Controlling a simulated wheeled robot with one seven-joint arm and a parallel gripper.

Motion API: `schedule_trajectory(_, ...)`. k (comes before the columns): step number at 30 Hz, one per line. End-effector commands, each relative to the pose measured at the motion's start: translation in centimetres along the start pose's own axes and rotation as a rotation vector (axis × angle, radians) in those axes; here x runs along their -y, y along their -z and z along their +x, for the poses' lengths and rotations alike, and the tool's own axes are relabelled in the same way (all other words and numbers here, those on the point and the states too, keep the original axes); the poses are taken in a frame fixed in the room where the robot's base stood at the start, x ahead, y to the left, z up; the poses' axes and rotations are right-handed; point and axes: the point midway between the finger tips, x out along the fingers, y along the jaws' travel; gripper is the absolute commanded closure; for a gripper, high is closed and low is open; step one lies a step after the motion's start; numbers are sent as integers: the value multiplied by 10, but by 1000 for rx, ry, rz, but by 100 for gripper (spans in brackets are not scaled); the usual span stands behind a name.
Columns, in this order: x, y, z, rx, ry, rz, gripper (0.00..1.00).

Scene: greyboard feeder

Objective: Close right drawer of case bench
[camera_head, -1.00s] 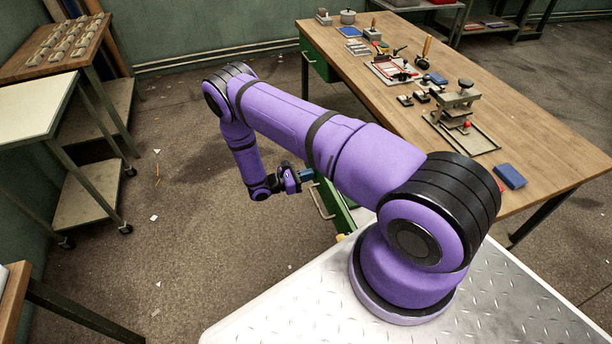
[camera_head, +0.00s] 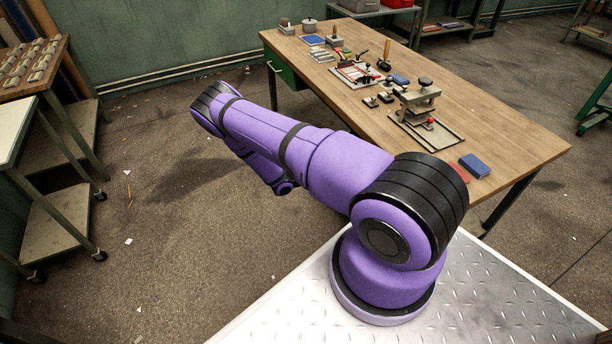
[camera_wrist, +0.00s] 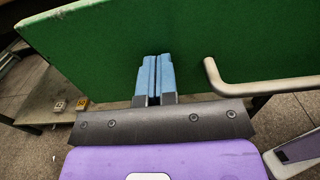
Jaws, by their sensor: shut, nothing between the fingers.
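The case bench (camera_head: 500,130) has a wooden top and stands to the right of my arm in the head view. A green drawer front (camera_head: 287,70) shows under its far left end. In the wrist view a green drawer front (camera_wrist: 230,40) fills the upper part, with a bent metal bar handle (camera_wrist: 262,88) at the right. My gripper (camera_wrist: 154,62) is shut and empty, its blue fingertips up against or very near this green front, left of the handle. I cannot tell whether they touch. In the head view my arm hides the gripper and the near drawer.
Tools, a small press (camera_head: 420,102) and a blue box (camera_head: 475,165) are on the bench top. A trolley (camera_head: 50,215) and a table with small parts (camera_head: 35,68) stand at the left.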

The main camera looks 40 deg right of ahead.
Motion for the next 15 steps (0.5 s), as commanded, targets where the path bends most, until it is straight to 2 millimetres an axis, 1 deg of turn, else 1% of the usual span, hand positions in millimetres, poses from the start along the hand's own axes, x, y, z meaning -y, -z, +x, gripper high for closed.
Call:
schedule_trajectory(1, 0, 0, 16, 2, 3, -1, 100)
schedule_trajectory(6, 0, 0, 61, 2, 3, -2, 100)
schedule_trajectory(12, -1, 0, 105, 1, 2, 0, 100)
schedule_trajectory(15, -1, 0, 122, 1, 1, 0, 100)
